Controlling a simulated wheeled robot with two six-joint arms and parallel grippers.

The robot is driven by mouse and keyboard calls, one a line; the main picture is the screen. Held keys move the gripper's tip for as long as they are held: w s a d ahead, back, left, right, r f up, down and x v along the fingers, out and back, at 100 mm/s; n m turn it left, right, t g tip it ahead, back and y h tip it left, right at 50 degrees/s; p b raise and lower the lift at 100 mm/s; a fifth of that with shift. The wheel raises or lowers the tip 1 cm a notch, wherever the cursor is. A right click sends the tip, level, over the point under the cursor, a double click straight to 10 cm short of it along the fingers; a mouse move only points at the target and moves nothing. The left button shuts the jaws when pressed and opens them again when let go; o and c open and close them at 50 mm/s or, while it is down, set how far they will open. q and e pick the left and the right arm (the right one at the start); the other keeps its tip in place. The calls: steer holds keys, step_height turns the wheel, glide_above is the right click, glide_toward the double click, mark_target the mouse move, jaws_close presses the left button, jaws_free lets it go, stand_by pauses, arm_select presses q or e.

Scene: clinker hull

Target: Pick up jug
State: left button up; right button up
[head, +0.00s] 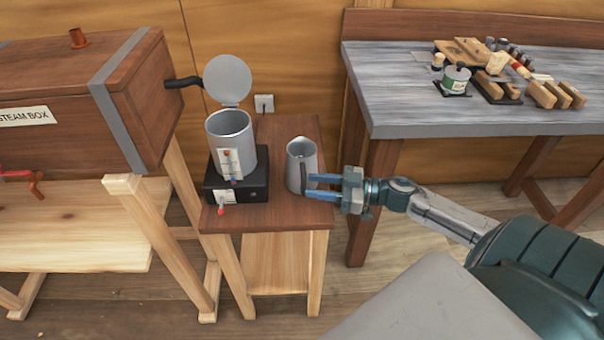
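My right gripper (309,186) comes in from the right with two blue fingers spread apart. Its fingertips are at the jug's handle side and overlap the lower handle in the picture. I cannot tell whether they touch it. My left gripper is not in view.
A grey metal pot (229,135) with a raised lid (227,80) stands on a black heater (251,185) left of the jug. The wooden steam box (75,100) is at left. A grey-topped workbench (400,100) with tools and blocks is at right.

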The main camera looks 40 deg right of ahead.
steer(key=shift+w+a+f, duration=0.1)
steer(key=shift+w+a, duration=0.25)
steer(key=shift+a, duration=0.1)
steer(key=x, duration=0.4)
steer(key=shift+a+f+p, duration=0.2)
steer(key=shift+f+p, duration=0.1)
steer(key=shift+f, duration=0.1)
steer(key=shift+a, duration=0.1)
steer(key=shift+c, duration=0.6)
jaws_close()
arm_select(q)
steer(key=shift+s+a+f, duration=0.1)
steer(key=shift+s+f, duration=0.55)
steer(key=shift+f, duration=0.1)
